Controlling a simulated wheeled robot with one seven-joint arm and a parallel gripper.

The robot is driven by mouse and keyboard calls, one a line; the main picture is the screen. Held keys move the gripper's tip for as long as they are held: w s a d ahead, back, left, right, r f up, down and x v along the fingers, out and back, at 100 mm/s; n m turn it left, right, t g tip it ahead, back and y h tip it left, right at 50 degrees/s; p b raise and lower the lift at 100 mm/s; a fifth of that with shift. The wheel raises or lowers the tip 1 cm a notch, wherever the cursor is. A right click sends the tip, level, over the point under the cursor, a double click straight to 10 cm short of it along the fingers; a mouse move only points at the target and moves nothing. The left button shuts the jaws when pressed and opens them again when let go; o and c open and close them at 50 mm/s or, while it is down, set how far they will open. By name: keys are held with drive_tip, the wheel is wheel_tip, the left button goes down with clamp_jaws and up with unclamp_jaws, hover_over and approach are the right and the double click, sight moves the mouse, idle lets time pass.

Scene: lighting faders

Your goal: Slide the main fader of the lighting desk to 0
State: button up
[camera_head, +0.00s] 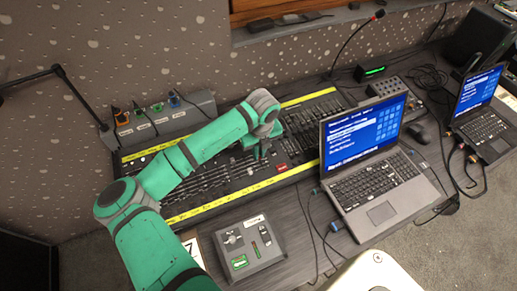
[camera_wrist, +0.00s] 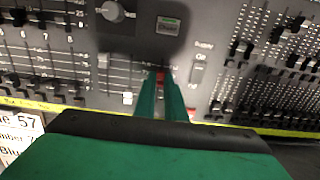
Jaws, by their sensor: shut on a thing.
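The lighting desk (camera_head: 225,185) is a long black board with yellow strips along its long edges and many faders. My gripper (camera_head: 262,154) reaches down onto its middle part. In the wrist view my gripper (camera_wrist: 161,84) has its two green fingers close together around a small red fader cap (camera_wrist: 160,76), which looks like the main fader. The gripper is shut on this cap. The fingers hide most of the cap and part of its slot. In the head view my gripper and wrist hide the fader.
A white fader cap (camera_wrist: 127,98) and a grey knob (camera_wrist: 112,11) are left of the fingers. An open laptop (camera_head: 365,150) stands right of the desk. A small grey control box (camera_head: 248,250) sits in front. A gooseneck microphone (camera_head: 355,42) rises behind.

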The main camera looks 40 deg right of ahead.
drive_tip(key=shift+s+a+f, duration=0.1)
drive_tip(key=shift+s+a, duration=0.1)
drive_tip(key=shift+s, duration=0.45)
drive_tip(key=shift+s+a+f, duration=0.1)
drive_tip(key=shift+s+a, duration=0.05)
drive_tip(key=shift+s, duration=0.55)
drive_tip(key=shift+s+a, duration=0.15)
drive_tip(key=shift+s, duration=0.55)
drive_tip(key=shift+o, duration=1.4)
drive_tip(key=shift+w, duration=0.1)
drive_tip(key=shift+o, duration=0.9)
drive_tip(key=shift+s+d, duration=0.15)
drive_tip(key=shift+s, duration=0.05)
drive_tip(key=shift+w, duration=0.1)
drive_tip(key=shift+a+r, duration=0.25)
drive_tip(key=shift+r, duration=0.05)
drive_tip(key=shift+d+r, duration=0.15)
drive_tip(key=shift+r, duration=0.85)
drive_tip(key=shift+r, duration=0.1)
